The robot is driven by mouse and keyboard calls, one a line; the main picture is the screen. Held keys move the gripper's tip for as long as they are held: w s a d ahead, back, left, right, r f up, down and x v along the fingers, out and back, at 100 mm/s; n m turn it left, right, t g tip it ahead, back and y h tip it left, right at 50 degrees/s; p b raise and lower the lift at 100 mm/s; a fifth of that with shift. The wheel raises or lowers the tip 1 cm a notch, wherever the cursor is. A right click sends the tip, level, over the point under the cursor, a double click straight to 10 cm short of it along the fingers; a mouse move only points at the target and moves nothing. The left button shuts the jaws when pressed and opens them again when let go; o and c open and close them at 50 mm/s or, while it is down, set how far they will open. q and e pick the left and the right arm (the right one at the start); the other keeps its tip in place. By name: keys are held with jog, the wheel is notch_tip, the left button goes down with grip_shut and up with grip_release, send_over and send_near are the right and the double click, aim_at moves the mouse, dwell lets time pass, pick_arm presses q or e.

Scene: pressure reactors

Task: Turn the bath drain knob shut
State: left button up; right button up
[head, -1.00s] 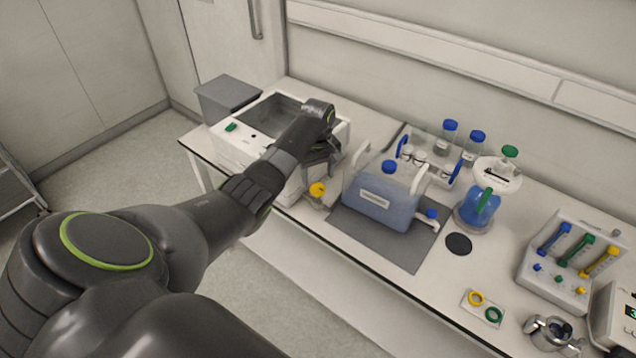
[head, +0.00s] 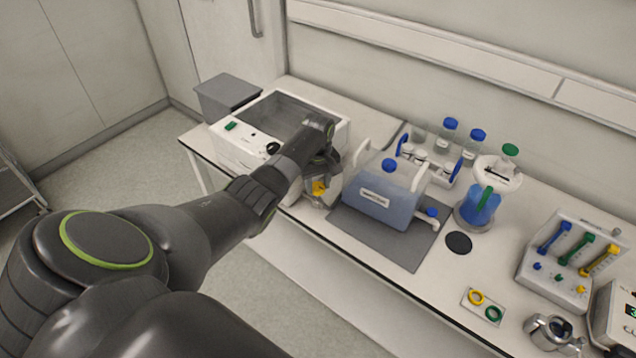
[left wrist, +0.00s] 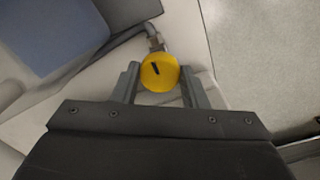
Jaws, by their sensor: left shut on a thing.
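The bath drain knob is yellow and round with a dark pointer mark. It shows in the left wrist view (left wrist: 159,72) between the two fingers, and in the head view (head: 319,188) at the front right corner of the white water bath (head: 236,150). The pointer mark is slanted in the wrist view. My left gripper (left wrist: 159,84) is shut on the knob, one finger at each side. In the head view the left gripper (head: 325,180) is partly hidden by its own wrist. A metal drain fitting (left wrist: 154,40) shows behind the knob. My right gripper is in neither view.
A blue-filled container (head: 383,205) stands on a grey mat (head: 400,250) just right of the knob. Bottles with blue caps (head: 448,130) stand behind it. A grey bin (head: 226,97) is behind the bath. The floor in front is clear.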

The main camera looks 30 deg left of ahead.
pick_arm(q)
jog(key=shift+r+m, duration=0.1)
jog(key=shift+m, duration=0.3)
jog(key=shift+c, duration=0.4)
jog(key=shift+m+p, duration=0.6)
jog(key=shift+m, duration=0.1)
jog(key=m+p, duration=0.1)
jog(key=m, duration=0.1)
jog(key=shift+m, duration=0.3)
jog(key=m+p, duration=0.1)
jog(key=m, duration=0.8)
jog(key=shift+a, duration=0.1)
jog(key=m, duration=0.4)
jog(key=o, duration=1)
jog(key=shift+c, duration=0.2)
